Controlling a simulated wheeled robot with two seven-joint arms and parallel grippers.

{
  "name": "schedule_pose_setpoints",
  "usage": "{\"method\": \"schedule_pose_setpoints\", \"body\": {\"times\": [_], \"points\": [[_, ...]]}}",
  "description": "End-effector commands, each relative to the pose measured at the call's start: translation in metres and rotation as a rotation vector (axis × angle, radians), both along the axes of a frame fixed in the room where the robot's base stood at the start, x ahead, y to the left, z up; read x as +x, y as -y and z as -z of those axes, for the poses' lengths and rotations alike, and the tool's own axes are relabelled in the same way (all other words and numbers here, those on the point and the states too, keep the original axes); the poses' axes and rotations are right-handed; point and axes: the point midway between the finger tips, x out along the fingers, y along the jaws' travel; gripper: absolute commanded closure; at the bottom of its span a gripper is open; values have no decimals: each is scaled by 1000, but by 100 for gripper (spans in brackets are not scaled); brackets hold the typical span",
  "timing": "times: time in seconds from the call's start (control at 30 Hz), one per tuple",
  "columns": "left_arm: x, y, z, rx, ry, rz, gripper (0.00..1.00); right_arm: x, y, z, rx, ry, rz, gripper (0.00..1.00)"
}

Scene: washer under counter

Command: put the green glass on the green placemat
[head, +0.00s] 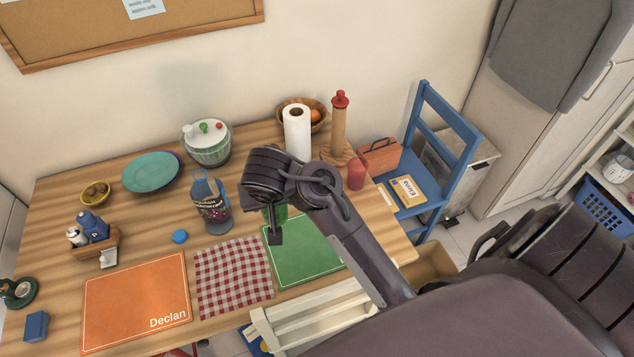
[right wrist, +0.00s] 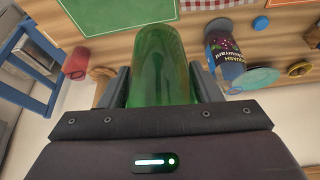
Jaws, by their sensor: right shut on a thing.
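The green glass (right wrist: 160,65) is between the fingers of my right gripper (right wrist: 160,90), which is shut on it. In the head view the right gripper (head: 275,225) is above the far left corner of the green placemat, and only a bit of the glass (head: 281,212) shows behind my arm. The green placemat (head: 303,252) lies flat at the right of the table's front side, partly covered by my arm. It also shows in the right wrist view (right wrist: 85,15). The glass's height above the table is hard to tell. My left gripper is not in view.
A checkered placemat (head: 233,275) and an orange placemat (head: 135,300) lie to the left. A squash bottle (head: 210,205) stands close left of the gripper. A red cup (head: 356,174), paper towel roll (head: 296,132) and pepper mill (head: 338,125) stand behind.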

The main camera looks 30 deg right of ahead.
Motion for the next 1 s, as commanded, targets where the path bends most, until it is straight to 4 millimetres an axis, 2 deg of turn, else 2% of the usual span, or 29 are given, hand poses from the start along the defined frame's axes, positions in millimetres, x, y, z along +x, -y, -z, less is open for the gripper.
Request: {"method": "schedule_pose_setpoints", "body": {"times": [0.03, 0.23, 0.4, 0.5, 0.63, 1.0], "points": [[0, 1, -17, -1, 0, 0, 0, 5, 16, -6, 0, -3, 40, 70], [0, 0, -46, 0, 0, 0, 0, 9, 75, 6, 1, 0, 181, 70], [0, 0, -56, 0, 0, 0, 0, 3, 102, 15, 7, -1, 252, 70], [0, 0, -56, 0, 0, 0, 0, 0, 109, 19, 10, -2, 272, 70], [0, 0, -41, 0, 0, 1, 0, 0, 113, 41, 9, -2, 280, 70], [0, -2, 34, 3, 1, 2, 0, -1, 113, 135, 7, -2, 280, 70]]}}
